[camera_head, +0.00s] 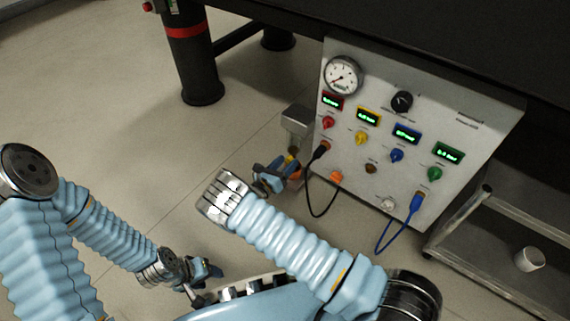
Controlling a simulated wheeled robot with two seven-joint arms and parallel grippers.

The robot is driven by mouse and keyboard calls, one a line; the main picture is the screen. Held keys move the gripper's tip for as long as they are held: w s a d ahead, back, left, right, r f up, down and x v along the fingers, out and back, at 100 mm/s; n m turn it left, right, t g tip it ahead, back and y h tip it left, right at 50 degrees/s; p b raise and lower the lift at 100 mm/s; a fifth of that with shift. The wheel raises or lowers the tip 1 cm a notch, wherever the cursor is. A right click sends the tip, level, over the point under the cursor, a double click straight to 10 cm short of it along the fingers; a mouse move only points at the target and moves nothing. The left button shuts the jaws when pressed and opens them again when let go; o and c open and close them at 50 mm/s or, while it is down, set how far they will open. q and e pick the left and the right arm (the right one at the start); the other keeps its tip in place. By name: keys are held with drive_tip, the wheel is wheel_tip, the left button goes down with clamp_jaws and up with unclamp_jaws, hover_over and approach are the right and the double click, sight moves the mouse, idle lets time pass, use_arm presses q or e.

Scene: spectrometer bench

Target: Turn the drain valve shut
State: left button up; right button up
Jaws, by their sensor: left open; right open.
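A pale control panel (440,120) hangs under the dark bench, with a round gauge (343,76) at its upper left. An orange fitting (336,176) sits on the panel's lower left edge. Small yellow and orange parts show beside the panel's left side, partly hidden by my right gripper. I cannot tell which of these is the drain valve. My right gripper (287,170) is open close to these parts; whether it touches them is unclear. My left gripper (212,271) is open, low at the lower left, well away from the panel.
A grey metal box (297,119) stands left of the panel. Black and blue cables (384,238) loop below it. Coloured knobs and displays cover its face. A metal cart (490,235) with a white cup (529,259) is at right. A bench leg (197,65) stands at back; the left floor is clear.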

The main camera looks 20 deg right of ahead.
use_arm(q)
drive_tip(key=shift+r+p, duration=0.75)
drive_tip(key=shift+r, duration=0.05)
use_arm(e)
drive_tip(key=v, duration=1.3)
drive_tip(key=shift+s+a, duration=0.25)
drive_tip(key=shift+a, duration=0.05)
